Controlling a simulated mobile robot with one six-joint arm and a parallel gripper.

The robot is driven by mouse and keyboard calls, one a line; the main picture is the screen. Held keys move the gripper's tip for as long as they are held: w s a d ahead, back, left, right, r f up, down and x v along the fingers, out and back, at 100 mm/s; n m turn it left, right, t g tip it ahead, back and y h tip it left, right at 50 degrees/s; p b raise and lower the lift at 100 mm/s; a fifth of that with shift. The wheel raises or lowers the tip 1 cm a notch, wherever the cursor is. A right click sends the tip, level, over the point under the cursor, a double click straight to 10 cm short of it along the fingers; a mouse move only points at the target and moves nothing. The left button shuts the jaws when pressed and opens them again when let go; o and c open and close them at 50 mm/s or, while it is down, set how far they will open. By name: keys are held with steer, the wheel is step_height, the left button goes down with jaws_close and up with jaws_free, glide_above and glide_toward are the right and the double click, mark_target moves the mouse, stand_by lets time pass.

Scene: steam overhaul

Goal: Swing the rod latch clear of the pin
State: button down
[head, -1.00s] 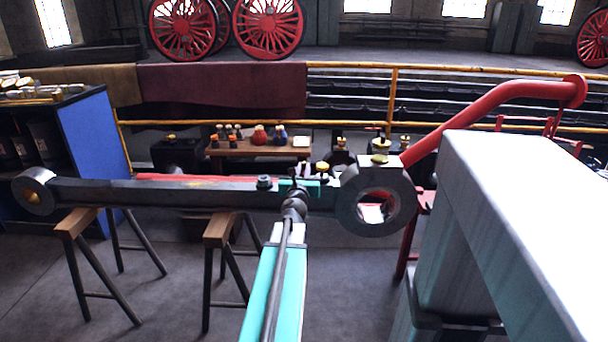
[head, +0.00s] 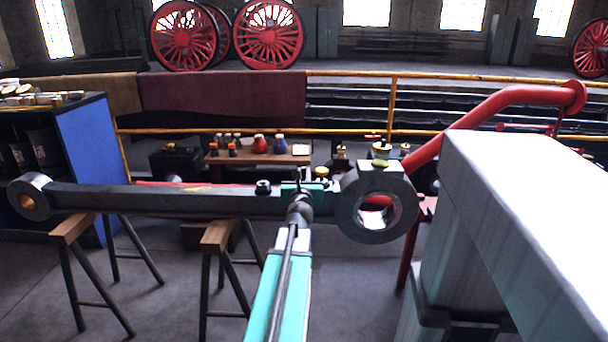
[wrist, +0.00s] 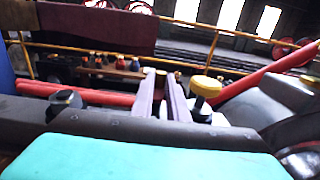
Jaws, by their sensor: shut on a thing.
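The dark connecting rod (head: 160,198) lies level across the head view, with a large ringed eye (head: 350,212) at its right end. My gripper (head: 299,183) is over the rod's far edge, just left of that eye. In the wrist view its two narrow fingers (wrist: 163,97) are close together, shut on a small piece that seems to be the rod latch; the fingers largely hide it. A yellow-knobbed stem (wrist: 205,88) stands just right of the fingers, apart from them. A dark bolt (wrist: 62,103) stands on the rod to their left. I cannot tell which is the pin.
Wooden trestles (head: 222,236) stand under the rod. A red bar (head: 480,112) and a large pale block (head: 540,190) crowd the right side. A low bench with bottles (head: 258,157) and a yellow railing (head: 450,133) are behind. A blue cabinet (head: 85,150) stands left.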

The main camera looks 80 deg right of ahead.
steer(key=shift+w, duration=0.25)
steer(key=c, duration=1.7)
jaws_free()
steer(key=shift+s, duration=0.1)
steer(key=shift+a, duration=0.15)
